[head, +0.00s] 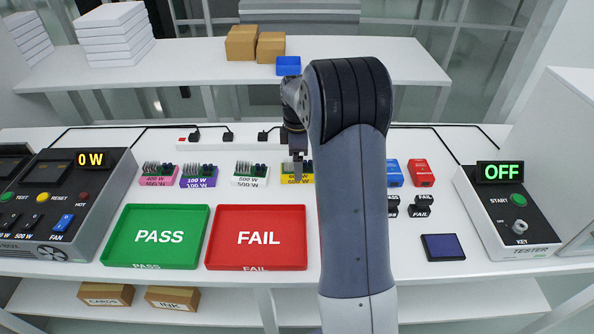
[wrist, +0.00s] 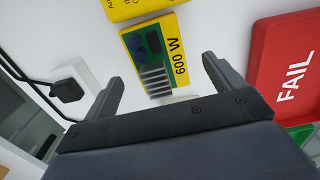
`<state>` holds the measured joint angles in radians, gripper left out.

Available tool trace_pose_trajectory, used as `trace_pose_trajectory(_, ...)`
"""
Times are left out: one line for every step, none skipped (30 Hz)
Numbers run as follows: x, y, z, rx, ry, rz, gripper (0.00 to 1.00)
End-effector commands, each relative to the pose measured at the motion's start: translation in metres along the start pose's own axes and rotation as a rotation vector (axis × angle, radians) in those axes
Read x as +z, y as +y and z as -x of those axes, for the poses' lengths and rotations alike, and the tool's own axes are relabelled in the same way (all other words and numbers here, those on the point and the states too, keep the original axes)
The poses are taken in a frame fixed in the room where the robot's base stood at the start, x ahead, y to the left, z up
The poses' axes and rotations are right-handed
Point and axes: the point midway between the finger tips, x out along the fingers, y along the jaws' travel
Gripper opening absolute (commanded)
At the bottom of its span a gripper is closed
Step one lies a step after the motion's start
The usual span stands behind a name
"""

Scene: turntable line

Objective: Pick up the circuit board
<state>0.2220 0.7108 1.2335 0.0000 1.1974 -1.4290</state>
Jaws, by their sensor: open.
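The circuit board (wrist: 148,55) in front of my gripper is green with a dark part and grey heat-sink fins, on a yellow base marked 600 W. In the head view, its yellow base (head: 297,179) shows partly behind my arm. My gripper (wrist: 162,70) is open, with one finger on each side of the board's near end in the wrist view. I see no contact. In the head view my gripper (head: 296,160) is over the yellow unit. More boards stand in a row to the left: pink (head: 159,175), purple (head: 198,176) and white (head: 250,176).
A green PASS tray (head: 157,258) and red FAIL tray (head: 256,259) lie in front. Left is a control console (head: 60,210) reading 0 W; right is a tester (head: 510,220) reading OFF. Blue and red boxes (head: 421,173) and stamps stand right of my arm. Cables run behind.

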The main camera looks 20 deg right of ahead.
Motion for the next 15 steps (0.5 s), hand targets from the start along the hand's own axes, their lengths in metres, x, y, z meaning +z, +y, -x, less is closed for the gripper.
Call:
trace_pose_trajectory(-0.001, 0.001, -0.009, -0.003, -0.001, 0.001, 0.89)
trace_pose_trajectory(-0.001, 0.001, -0.014, -0.004, -0.001, 0.0, 0.89)
trace_pose_trajectory(-0.001, 0.001, -0.019, -0.003, 0.0, 0.0, 0.89)
trace_pose_trajectory(-0.001, 0.001, -0.022, -0.002, 0.0, 0.0, 0.89)
trace_pose_trajectory(-0.001, 0.001, -0.024, -0.002, 0.0, 0.0, 0.89)
trace_pose_trajectory(-0.001, 0.001, -0.027, -0.002, 0.0, 0.0, 0.89)
trace_pose_trajectory(-0.001, 0.001, -0.028, -0.001, 0.0, 0.0, 0.89)
trace_pose_trajectory(-0.001, 0.001, -0.029, 0.0, 0.0, 0.0, 0.89)
trace_pose_trajectory(-0.001, 0.001, -0.029, 0.0, 0.0, 0.0, 0.89)
trace_pose_trajectory(-0.001, 0.001, -0.029, 0.001, 0.0, 0.0, 0.89)
trace_pose_trajectory(-0.001, 0.001, -0.029, 0.001, 0.0, 0.0, 0.89)
trace_pose_trajectory(-0.001, 0.001, -0.029, 0.001, 0.0, 0.0, 0.89)
trace_pose_trajectory(-0.001, 0.001, -0.029, 0.001, 0.0, 0.0, 0.89)
trace_pose_trajectory(-0.001, 0.001, -0.029, 0.0, 0.0, 0.0, 0.89)
trace_pose_trajectory(-0.001, 0.001, -0.029, 0.0, 0.0, 0.0, 0.86)
